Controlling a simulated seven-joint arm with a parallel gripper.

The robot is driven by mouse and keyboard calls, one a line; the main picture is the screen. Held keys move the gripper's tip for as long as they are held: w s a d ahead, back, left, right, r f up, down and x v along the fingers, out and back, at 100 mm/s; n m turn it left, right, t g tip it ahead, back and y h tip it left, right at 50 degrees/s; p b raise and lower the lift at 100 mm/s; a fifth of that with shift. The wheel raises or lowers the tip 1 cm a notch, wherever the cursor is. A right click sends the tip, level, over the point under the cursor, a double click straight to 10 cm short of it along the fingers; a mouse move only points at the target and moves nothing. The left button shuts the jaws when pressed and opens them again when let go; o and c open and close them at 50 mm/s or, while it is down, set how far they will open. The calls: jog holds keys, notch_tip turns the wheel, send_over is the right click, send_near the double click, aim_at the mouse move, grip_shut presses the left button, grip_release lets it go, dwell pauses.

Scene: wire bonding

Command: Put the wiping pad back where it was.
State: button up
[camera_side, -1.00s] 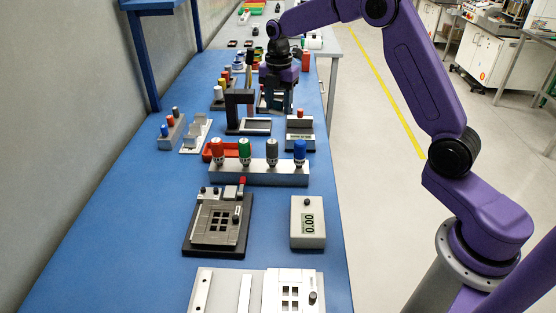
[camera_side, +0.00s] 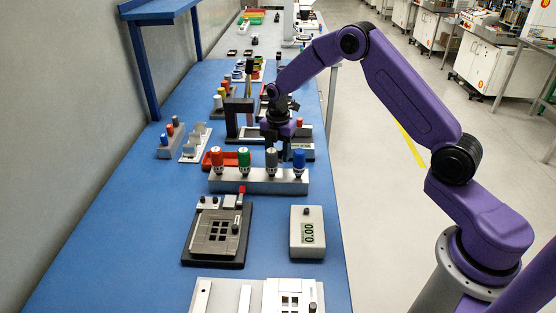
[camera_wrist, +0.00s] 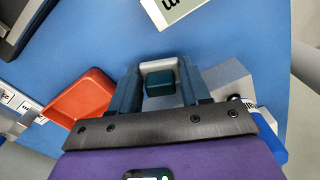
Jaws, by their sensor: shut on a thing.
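My gripper (camera_wrist: 160,84) points down in the wrist view, its two teal fingers on either side of a small dark green block with a light grey back, which looks like the wiping pad (camera_wrist: 170,84). It is shut on this pad. I cannot tell if the pad touches anything below.
Blue bench top (camera_side: 130,210) is free at the left.

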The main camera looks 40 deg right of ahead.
jog(key=shift+f, duration=1.6)
jog(key=shift+f, duration=0.1)
jog(key=o, duration=1)
